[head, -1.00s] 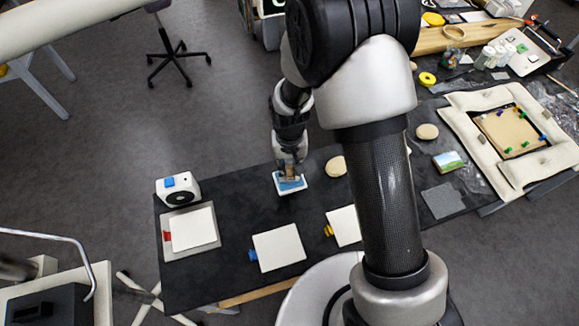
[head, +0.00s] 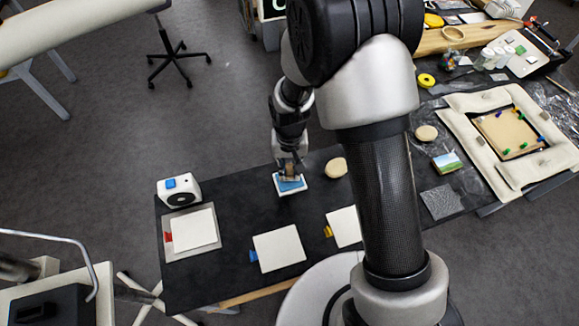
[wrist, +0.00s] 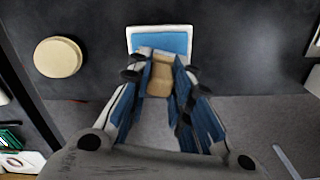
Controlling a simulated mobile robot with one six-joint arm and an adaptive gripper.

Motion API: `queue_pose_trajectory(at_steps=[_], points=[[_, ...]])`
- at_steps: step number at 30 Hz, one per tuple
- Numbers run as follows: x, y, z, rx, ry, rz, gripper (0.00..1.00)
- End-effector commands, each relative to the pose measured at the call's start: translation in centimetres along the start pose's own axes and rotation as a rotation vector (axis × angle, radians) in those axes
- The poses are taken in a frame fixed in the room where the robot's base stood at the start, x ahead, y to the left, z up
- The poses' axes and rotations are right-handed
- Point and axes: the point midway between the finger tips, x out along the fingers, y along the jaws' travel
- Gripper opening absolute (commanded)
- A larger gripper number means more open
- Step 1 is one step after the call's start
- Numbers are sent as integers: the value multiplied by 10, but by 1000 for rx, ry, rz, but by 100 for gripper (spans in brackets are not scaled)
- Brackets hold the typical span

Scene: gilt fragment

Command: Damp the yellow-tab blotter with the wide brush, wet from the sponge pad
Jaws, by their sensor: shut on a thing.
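The yellow-tab blotter (head: 346,226) is a white square on the dark table, partly hidden behind my arm, with its yellow tab (head: 328,231) at its left edge. The sponge pad (head: 283,187) is a blue pad in a white tray; it also shows in the wrist view (wrist: 176,42). My gripper (head: 289,170) is over the pad and shut on the brush (wrist: 161,76), a tan wooden block between the fingers. The brush's lower end is at the pad's near edge in the wrist view; its bristles are hidden, and I cannot tell whether they touch the pad.
A blue-tab blotter (head: 279,248) and a red-tab blotter on a grey plate (head: 204,247) lie to the left. A white device with a blue button (head: 178,191) stands behind them. A round beige disc (head: 336,167) lies right of the pad. Dark table between is bare.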

Motion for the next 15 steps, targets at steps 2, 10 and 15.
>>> queue_pose_trajectory(at_steps=[2,10,15], points=[[-10,0,0,0,1,0,0],[-32,0,-1,0,2,-1,0],[-46,0,-1,0,2,-1,0]])
